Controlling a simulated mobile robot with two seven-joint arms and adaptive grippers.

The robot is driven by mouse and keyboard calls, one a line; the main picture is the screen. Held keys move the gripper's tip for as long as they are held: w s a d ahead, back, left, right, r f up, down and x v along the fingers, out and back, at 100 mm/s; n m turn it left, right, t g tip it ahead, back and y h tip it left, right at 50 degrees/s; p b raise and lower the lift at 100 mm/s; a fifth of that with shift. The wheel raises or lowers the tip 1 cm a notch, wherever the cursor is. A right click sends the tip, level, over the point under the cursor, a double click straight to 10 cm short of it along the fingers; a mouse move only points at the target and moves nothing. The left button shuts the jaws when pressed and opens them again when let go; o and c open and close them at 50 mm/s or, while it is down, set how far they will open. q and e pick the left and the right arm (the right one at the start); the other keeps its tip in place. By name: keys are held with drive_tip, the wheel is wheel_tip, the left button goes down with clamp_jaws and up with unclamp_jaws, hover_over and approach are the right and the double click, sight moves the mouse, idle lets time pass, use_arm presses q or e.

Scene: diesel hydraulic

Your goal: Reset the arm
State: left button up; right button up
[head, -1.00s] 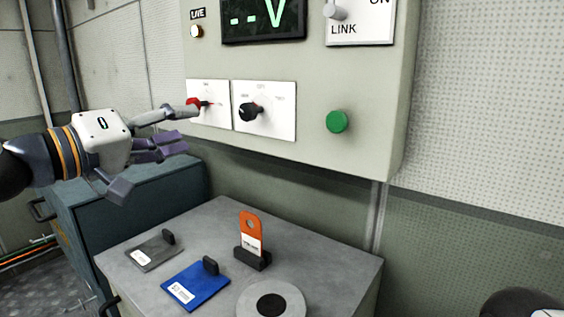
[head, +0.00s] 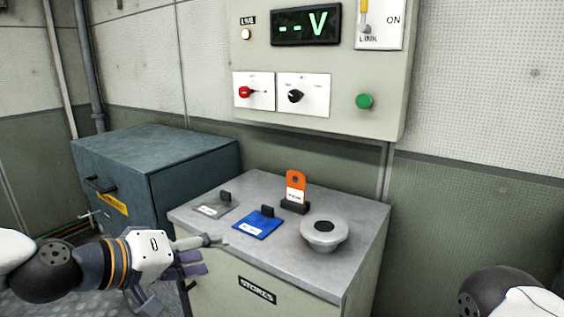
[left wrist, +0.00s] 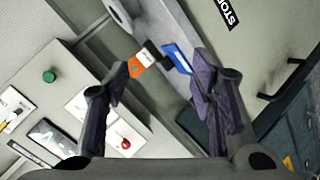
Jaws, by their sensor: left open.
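My left gripper (head: 198,256) is open and empty at the lower left in the head view, in front of the stores cabinet (head: 270,268). In the left wrist view the two fingers of my left gripper (left wrist: 165,85) stand apart with nothing between them. The control panel (head: 335,105) is on the wall behind, well away from the gripper. It carries a red knob (head: 244,92), a black knob (head: 295,96) and a green button (head: 364,101). My right gripper is not in view; only a part of my right arm shows at the lower right.
On the cabinet top are a grey plate (head: 212,209), a blue plate (head: 258,224), an orange tag (head: 295,184) in a dark stand and a round grey object (head: 324,238). A teal cabinet (head: 160,165) stands to the left. A lever (head: 363,14) is on the panel.

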use_arm(q)
drive_tip(key=s+a+f+g+y, duration=0.1)
drive_tip(key=s+f+g+y, duration=0.5)
drive_tip(key=s+f, duration=1.75)
drive_tip(key=s+a+f+m+g, duration=0.1)
drive_tip(key=s+a+g, duration=0.1)
drive_tip(key=s, duration=0.4)
drive_tip(key=s+a+f+m+g+y+p, duration=0.1)
drive_tip(key=s+a+f+g, duration=0.1)
drive_tip(key=s, duration=0.5)
drive_tip(key=s+a+f+m+g+y, duration=0.1)
drive_tip(key=s+a+f+g, duration=0.1)
drive_tip(key=s+a, duration=0.2)
drive_tip(key=s, duration=0.3)
drive_tip(key=shift+s+a+f+p, duration=0.15)
drive_tip(key=shift+f+p, duration=0.1)
drive_tip(key=shift+p, duration=0.05)
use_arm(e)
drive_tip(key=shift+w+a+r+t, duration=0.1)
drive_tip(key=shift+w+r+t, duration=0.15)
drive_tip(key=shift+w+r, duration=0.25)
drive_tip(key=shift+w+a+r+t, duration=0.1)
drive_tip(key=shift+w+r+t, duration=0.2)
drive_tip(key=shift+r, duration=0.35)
